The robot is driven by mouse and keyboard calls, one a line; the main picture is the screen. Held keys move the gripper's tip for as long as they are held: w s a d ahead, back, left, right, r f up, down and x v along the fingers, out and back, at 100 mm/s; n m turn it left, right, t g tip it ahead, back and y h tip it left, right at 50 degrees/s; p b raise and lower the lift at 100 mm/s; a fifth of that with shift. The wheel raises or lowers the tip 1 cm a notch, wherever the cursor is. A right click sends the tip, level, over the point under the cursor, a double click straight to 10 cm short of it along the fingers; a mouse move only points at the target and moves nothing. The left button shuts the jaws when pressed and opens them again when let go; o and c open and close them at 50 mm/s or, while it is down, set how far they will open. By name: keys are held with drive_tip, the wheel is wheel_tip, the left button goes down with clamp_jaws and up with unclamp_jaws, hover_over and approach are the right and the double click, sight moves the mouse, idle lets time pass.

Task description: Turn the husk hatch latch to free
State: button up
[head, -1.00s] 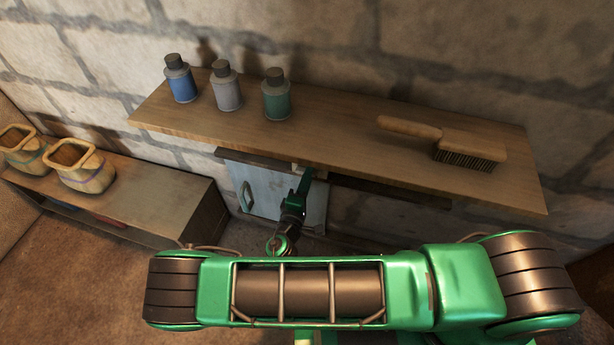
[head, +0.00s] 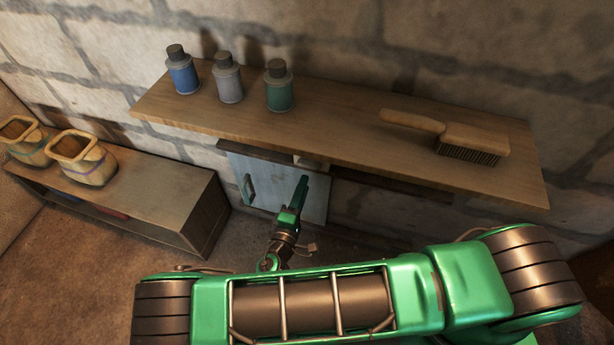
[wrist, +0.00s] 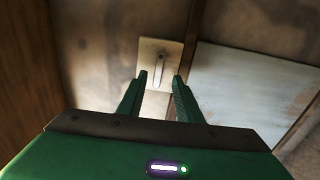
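The hatch (head: 272,186) is a pale blue-grey panel with a dark handle, under the wooden shelf in the head view. It also shows at the right in the wrist view (wrist: 245,95). The latch (wrist: 160,62) is a cream plate with a narrow grey lever pointing down the picture, beside the hatch panel. In the head view a pale piece, probably its plate (head: 308,162), shows just under the shelf edge. My gripper (wrist: 160,76) is open, its two green fingers apart below and in front of the latch, with nothing between them. In the head view my gripper (head: 301,184) hides part of the hatch.
The wooden shelf (head: 350,139) juts out above the hatch, with several items on it: blue, grey and green bottles and a brush (head: 450,136). A low cabinet (head: 165,200) with two sacks (head: 82,158) stands left. Floor is open between cabinet and my arm.

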drive_tip(key=shift+v, duration=1.6)
